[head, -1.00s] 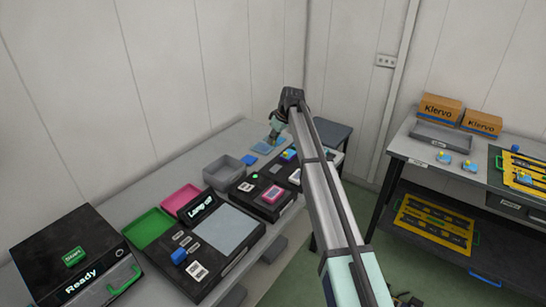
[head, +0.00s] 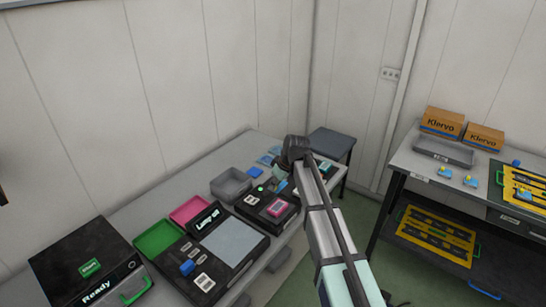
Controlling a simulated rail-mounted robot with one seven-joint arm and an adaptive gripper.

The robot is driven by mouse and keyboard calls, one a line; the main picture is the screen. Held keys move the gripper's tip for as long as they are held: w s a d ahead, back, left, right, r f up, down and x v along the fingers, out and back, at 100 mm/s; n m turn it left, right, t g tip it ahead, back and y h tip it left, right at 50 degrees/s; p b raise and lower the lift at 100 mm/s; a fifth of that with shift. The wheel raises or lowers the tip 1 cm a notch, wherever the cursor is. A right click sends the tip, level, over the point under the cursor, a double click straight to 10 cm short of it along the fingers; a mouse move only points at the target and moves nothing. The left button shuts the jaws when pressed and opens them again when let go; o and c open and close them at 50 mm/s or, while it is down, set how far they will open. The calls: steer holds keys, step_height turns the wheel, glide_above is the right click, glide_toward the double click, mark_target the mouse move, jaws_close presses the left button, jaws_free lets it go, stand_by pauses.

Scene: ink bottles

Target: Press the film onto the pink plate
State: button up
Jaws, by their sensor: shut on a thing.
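My gripper (head: 281,172) is over the far part of the long grey bench, partly hidden by my own wrist. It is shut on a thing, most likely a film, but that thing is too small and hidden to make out. Light-blue film sheets (head: 267,159) lie at the bench's far end, just beyond my gripper. A pink plate (head: 283,209) sits on a black device (head: 253,208) nearer than my gripper. Another pink piece, partly seen, cannot be told apart near the device's far edge.
A grey bin (head: 231,184), a pink tray (head: 190,210) and a green tray (head: 158,238) line the bench's back. A black "Lamp off" unit (head: 190,283) and a black "Ready" box (head: 75,255) stand nearer. A second table (head: 410,160) with boxes is at right.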

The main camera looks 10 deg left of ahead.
mark_target(272, 209)
steer(key=s, duration=0.2)
steer(key=s+f, duration=0.1)
steer(key=shift+s+d+f, duration=0.1)
steer(key=shift+s+d, duration=0.1)
steer(key=shift+s, duration=0.15)
steer(key=shift+w+a, duration=0.1)
steer(key=shift+w, duration=0.1)
steer(key=shift+f+b, duration=1.55)
steer(key=shift+f, duration=1.5)
steer(key=shift+f+b, duration=0.3)
steer(key=shift+b, duration=0.2)
stand_by(0.7)
steer(key=o, duration=1.5)
steer(key=shift+c, duration=0.2)
steer(key=shift+r, duration=0.15)
step_height(272, 209, up, 7)
steer(key=p, duration=0.3)
